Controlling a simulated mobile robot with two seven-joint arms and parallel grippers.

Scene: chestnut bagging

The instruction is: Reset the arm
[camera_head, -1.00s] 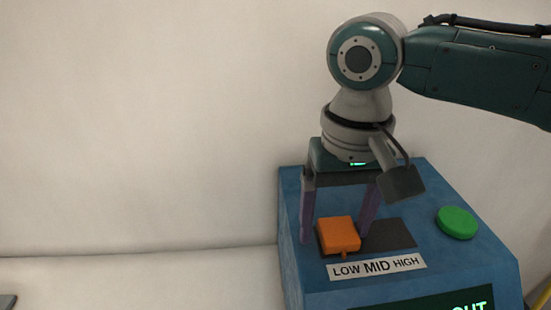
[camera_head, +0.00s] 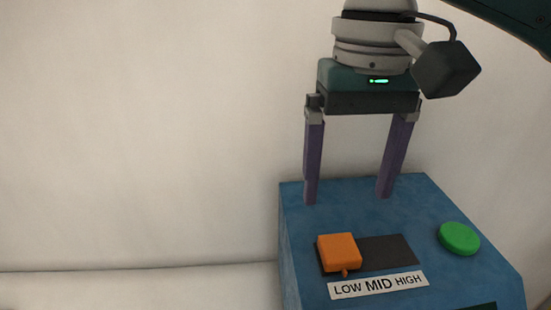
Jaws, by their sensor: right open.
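My right gripper (camera_head: 347,198) is open and empty, with its two purple fingers pointing down and set wide apart. It hangs above the back part of the blue machine (camera_head: 300,222), higher in the picture than the orange slider knob (camera_head: 339,252). The knob sits at the left end of its dark track (camera_head: 389,252), over the word LOW on the white label (camera_head: 378,285). The fingers are apart from the knob. My left gripper is not in view.
A round green button (camera_head: 459,238) is on the machine's top, right of the track. A dark panel (camera_head: 478,306) shows at the bottom edge. A plain pale wall (camera_head: 140,130) fills the left and back, with a pale surface (camera_head: 140,290) below it.

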